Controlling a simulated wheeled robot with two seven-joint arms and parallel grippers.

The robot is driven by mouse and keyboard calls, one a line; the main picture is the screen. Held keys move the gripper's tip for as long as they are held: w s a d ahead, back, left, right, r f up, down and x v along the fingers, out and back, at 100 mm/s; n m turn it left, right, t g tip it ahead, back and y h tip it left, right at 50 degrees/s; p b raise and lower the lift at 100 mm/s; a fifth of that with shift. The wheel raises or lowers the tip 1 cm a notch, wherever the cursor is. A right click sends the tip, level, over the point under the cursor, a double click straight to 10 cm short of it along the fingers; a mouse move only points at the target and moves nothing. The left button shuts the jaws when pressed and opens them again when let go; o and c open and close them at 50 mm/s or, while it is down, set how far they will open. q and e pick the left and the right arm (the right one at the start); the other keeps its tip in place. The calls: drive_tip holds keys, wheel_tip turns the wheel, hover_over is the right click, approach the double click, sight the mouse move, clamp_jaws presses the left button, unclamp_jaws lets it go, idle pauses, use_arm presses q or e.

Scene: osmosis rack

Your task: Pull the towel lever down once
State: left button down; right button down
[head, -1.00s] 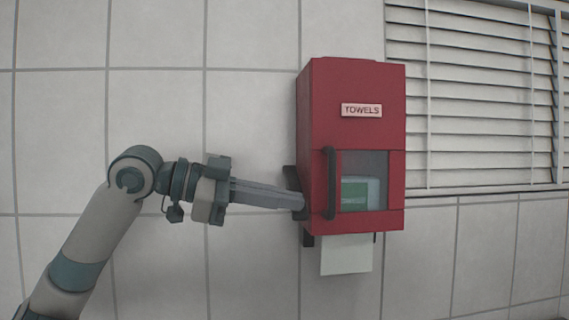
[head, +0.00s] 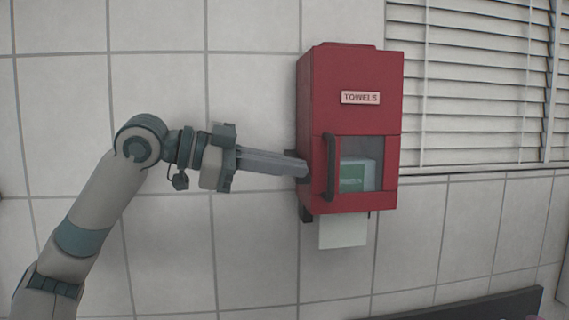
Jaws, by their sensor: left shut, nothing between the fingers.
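The red towel dispenser (head: 350,75) hangs on the tiled wall, with a "TOWELS" label and a clear window. A black vertical bar handle (head: 329,168) is on its front, left of the window. A small dark part (head: 305,213) shows at its lower left edge; I cannot tell whether this is the lever's end. My left gripper (head: 303,169) is shut and empty, pointing right. Its tips are at the dispenser's left side, left of the bar handle, and cover what is behind them. I cannot tell whether they touch. My right gripper is not in view.
A white towel sheet (head: 343,232) hangs below the dispenser. A window blind (head: 475,90) is at the upper right. A dark flat edge (head: 480,306) shows at the lower right. The wall left of and below the dispenser is clear.

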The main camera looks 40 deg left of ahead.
use_arm(q)
drive_tip(key=b+v, duration=0.6)
drive_tip(key=v, duration=0.4)
drive_tip(key=shift+d, duration=0.1)
idle(0.6)
